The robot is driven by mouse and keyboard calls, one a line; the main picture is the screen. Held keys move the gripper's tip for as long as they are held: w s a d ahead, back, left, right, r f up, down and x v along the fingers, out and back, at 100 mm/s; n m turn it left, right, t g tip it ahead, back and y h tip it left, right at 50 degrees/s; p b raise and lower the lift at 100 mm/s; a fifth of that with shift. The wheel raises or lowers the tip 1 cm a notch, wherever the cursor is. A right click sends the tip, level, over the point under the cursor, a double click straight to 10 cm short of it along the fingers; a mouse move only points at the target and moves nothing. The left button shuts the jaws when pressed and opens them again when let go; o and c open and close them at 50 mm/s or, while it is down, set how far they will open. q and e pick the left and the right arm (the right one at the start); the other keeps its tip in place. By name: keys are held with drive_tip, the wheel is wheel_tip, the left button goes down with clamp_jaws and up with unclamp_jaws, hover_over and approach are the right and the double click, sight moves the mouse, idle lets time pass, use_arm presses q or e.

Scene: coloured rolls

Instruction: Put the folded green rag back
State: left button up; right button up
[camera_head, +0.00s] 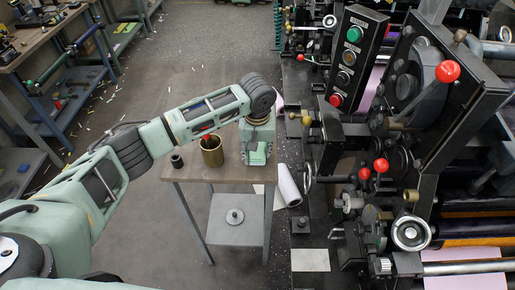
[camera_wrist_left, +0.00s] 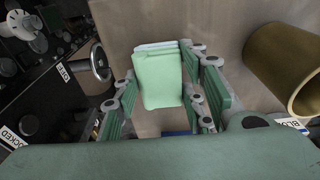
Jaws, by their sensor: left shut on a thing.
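The folded green rag (camera_wrist_left: 160,82) is a pale green pad with lighter layered edges, seen between the fingers of my left gripper (camera_wrist_left: 165,100) in the left wrist view. The gripper is shut on it, with a finger on each side. In the head view my left gripper (camera_head: 257,155) points down at the right end of the small table (camera_head: 196,172). There I cannot tell the rag from the green fingers. Whether the rag touches the tabletop is unclear. My right gripper is not in view.
A brass cup (camera_head: 212,150) stands left of the gripper, with a small dark cylinder (camera_head: 177,161) beside it. A white roll (camera_head: 288,185) lies right of the table, by the black machine (camera_head: 335,160) with red knobs. The lower shelf (camera_head: 238,230) holds a metal disc.

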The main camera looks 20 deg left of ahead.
use_arm(q)
drive_tip(key=shift+f, duration=0.15)
drive_tip(key=o, duration=0.9)
drive_tip(key=shift+o, duration=1)
drive_tip(key=shift+o, duration=0.4)
drive_tip(key=o, duration=0.4)
drive_tip(key=shift+s+d+r+b, duration=0.1)
drive_tip(key=shift+r+b, duration=0.1)
drive_tip(key=shift+r, duration=0.8)
drive_tip(key=shift+s+a+r+b, duration=0.15)
drive_tip(key=shift+r+b, duration=0.1)
drive_tip(key=shift+r, duration=0.75)
drive_tip(key=shift+s+d+r+b, duration=0.1)
drive_tip(key=shift+d+r+b, duration=0.1)
drive_tip(key=shift+r, duration=0.8)
